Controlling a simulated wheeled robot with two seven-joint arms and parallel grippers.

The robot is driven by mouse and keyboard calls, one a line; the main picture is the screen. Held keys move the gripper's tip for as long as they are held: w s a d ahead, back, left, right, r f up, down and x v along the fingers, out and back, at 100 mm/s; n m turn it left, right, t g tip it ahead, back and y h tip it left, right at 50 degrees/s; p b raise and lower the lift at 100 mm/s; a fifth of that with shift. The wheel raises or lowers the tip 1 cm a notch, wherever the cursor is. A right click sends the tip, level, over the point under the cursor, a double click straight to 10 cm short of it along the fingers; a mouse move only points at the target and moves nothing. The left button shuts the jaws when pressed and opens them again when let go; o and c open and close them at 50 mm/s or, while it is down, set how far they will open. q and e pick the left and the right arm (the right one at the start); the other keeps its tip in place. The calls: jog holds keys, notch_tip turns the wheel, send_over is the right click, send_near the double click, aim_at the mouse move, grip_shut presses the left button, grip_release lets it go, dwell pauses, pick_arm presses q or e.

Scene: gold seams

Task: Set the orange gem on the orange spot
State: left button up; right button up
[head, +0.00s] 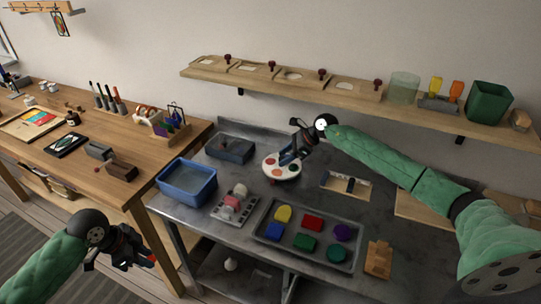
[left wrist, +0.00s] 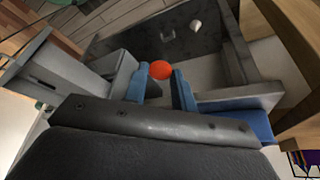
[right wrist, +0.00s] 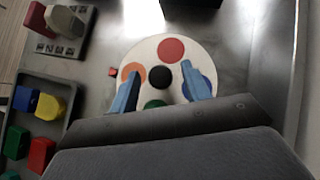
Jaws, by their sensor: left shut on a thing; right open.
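My left gripper (head: 140,258) is shut on the orange gem (left wrist: 160,69), a small round orange-red piece between its fingertips in the left wrist view. It is off the left front side of the metal bench, away from the disc. The round white disc (head: 270,172) lies on the bench with coloured spots around its rim. The orange spot (right wrist: 132,72) is at its left in the right wrist view, partly covered by a finger. My right gripper (right wrist: 162,88) is open above the disc, its fingers either side of the dark centre knob (right wrist: 158,75); contact cannot be told.
A tray of coloured blocks (head: 262,238), a blue bin (head: 213,192) and a grey holder (head: 219,213) stand on the bench near the disc. A small red piece (right wrist: 112,72) lies beside the disc. A wooden table (head: 60,165) is at left; a shelf (head: 215,76) hangs behind.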

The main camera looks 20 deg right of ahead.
grip_shut()
pick_arm(q)
notch_tip(320, 180, down, 2)
jog(key=shift+f+b, duration=0.25)
jog(key=shift+b, duration=1)
pick_arm(e)
jog(key=shift+w+f+n, duration=0.1)
jog(key=shift+f+n, duration=0.1)
jog(key=shift+n, duration=0.1)
pick_arm(q)
jog(key=shift+f+b, duration=0.5)
pick_arm(e)
jog(key=shift+r+n+g, duration=0.15)
jog(key=shift+n+g, duration=0.15)
jog(key=shift+g, duration=0.2)
jog(key=shift+r, duration=0.1)
